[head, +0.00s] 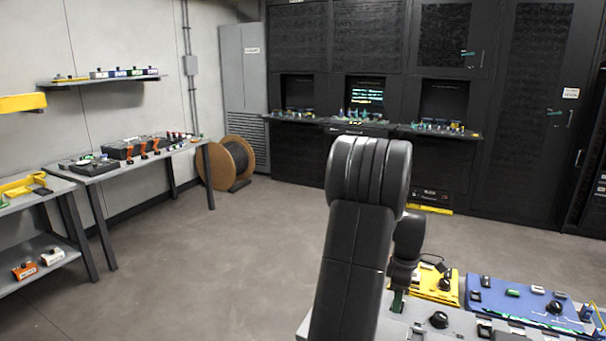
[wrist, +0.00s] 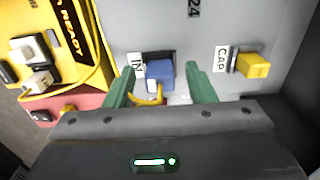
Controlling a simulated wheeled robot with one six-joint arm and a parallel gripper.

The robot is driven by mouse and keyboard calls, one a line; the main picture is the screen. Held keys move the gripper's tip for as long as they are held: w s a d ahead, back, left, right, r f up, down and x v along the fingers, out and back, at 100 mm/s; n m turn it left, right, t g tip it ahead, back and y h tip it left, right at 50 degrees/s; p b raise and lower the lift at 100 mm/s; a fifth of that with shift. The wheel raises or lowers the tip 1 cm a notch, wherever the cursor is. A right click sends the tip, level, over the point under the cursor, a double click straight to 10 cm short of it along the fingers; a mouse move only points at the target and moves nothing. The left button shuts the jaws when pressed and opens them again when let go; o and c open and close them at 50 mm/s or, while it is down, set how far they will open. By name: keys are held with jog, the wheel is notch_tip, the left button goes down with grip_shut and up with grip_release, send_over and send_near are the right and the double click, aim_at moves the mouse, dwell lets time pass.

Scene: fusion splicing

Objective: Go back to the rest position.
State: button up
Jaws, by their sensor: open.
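My gripper (wrist: 158,88) shows in the wrist view with its two green fingers apart. A yellow cable loop hangs just below the block. In the head view my black arm rises in the middle foreground and bends down toward the bench at lower right. A green finger (head: 397,302) shows there by the bench top, and the rest of the gripper is mostly hidden.
In the wrist view a yellow block (wrist: 254,65) by a CAP label sits right of the gripper, and a yellow READY panel (wrist: 50,45) lies left. In the head view a blue tray (head: 515,300) lies on the bench. The middle floor (head: 240,240) is clear.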

dwell(0.6)
notch_tip(320, 180, up, 14)
notch_tip(320, 180, down, 14)
jog(key=shift+f, duration=0.25)
notch_tip(320, 180, up, 7)
jog(key=p, duration=0.5)
jog(key=shift+r, duration=0.2)
jog(key=shift+a+r, duration=0.15)
jog(key=shift+r, duration=0.15)
jog(key=a+f+n+b, duration=0.1)
jog(key=a+f+b, duration=0.1)
jog(key=a, duration=0.8)
jog(key=a+f+n+b, duration=0.1)
jog(key=a+f+b, duration=0.2)
jog(key=a, duration=0.7)
jog(key=shift+w+a+f, duration=0.3)
jog(key=shift+w, duration=0.15)
